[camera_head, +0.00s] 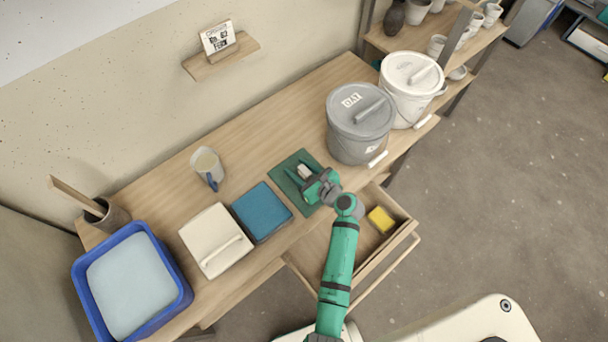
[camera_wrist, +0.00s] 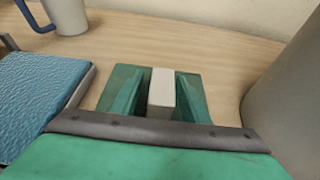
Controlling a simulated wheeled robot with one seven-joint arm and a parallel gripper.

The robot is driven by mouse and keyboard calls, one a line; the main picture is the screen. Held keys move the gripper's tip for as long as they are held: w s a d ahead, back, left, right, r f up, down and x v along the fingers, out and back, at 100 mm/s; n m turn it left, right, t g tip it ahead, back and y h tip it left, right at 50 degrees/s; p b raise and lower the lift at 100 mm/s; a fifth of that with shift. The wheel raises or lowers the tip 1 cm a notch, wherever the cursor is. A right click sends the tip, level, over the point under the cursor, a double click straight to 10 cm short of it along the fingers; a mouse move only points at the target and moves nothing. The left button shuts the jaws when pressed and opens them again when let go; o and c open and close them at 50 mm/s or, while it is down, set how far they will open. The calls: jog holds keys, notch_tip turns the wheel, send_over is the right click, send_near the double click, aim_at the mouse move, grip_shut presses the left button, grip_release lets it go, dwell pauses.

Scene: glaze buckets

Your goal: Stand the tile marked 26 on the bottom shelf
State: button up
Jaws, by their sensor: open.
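A small pale block, possibly the tile (camera_wrist: 161,87), is at the green mat (camera_head: 311,204) on the workbench; no number is legible on it. It also shows in the head view (camera_head: 305,171). My gripper (camera_head: 299,177) is over the mat, its two green fingers (camera_wrist: 158,97) apart, one on each side of the block. I cannot tell whether they touch it. A wooden shelf unit (camera_head: 435,26) stands at the upper right, with pots and cups on it; its lowest part is hidden behind the bench and buckets.
A grey lidded bucket (camera_head: 350,148) and a white one (camera_head: 409,106) stand right of the mat. A blue tile or box (camera_head: 262,211), a white lidded box (camera_head: 212,243) and a mug (camera_head: 206,164) are left. An open drawer (camera_head: 396,244) holds a yellow sponge (camera_head: 381,219).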

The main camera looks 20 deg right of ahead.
jog(key=c, duration=0.9)
jog(key=shift+w, duration=0.1)
grip_shut()
